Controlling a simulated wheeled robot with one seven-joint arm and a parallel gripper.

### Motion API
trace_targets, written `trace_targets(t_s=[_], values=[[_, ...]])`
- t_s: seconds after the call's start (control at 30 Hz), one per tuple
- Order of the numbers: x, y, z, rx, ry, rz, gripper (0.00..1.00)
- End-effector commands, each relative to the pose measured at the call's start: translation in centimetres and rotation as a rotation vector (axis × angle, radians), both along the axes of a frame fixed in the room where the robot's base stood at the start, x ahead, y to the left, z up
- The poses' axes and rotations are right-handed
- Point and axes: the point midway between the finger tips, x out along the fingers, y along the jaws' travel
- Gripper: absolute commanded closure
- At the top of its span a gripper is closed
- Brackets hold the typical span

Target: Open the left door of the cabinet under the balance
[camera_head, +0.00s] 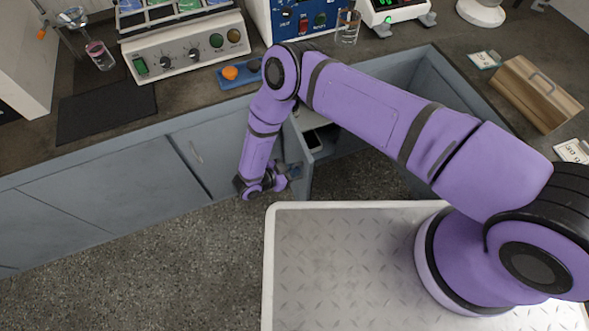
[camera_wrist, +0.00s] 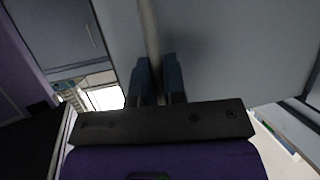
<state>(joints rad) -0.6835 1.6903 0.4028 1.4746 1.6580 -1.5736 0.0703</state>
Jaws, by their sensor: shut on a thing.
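The left door (camera_head: 303,165) of the grey cabinet under the balance stands swung out from the cabinet front, showing part of the interior in the head view. The balance (camera_head: 393,10), with a green display, is on the worktop above. My gripper (camera_head: 291,173) is at the door's outer face. In the wrist view my gripper (camera_wrist: 158,85) has its two dark fingers closed on the door's bar handle (camera_wrist: 149,35), with the grey door panel (camera_wrist: 225,50) behind it. My arm hides much of the cabinet front in the head view.
A closed grey cabinet door (camera_head: 203,155) is left of the opening. The sieve-shaker-like panel unit (camera_head: 190,55), a blue box (camera_head: 300,20) and a glass beaker (camera_head: 347,27) stand on the worktop. A brown case (camera_head: 535,92) is at right. Speckled floor (camera_head: 170,260) is clear at left.

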Motion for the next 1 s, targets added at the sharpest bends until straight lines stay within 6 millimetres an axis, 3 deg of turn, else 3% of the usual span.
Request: trace_targets(t_s=[0.13,0.17,0.2,0.27,0.63,1.0], values=[[0.0,0.0,0.0,0.000,0.001,0.000,1.00],[0.0,0.0,0.0,0.000,0.001,0.000,0.82],[0.0,0.0,0.0,0.000,0.001,0.000,0.72],[0.0,0.0,0.0,0.000,0.001,0.000,0.64],[-0.3,0.6,0.3,0.001,0.000,0.002,0.64],[-3.3,5.6,2.7,0.002,0.000,0.003,0.64]])
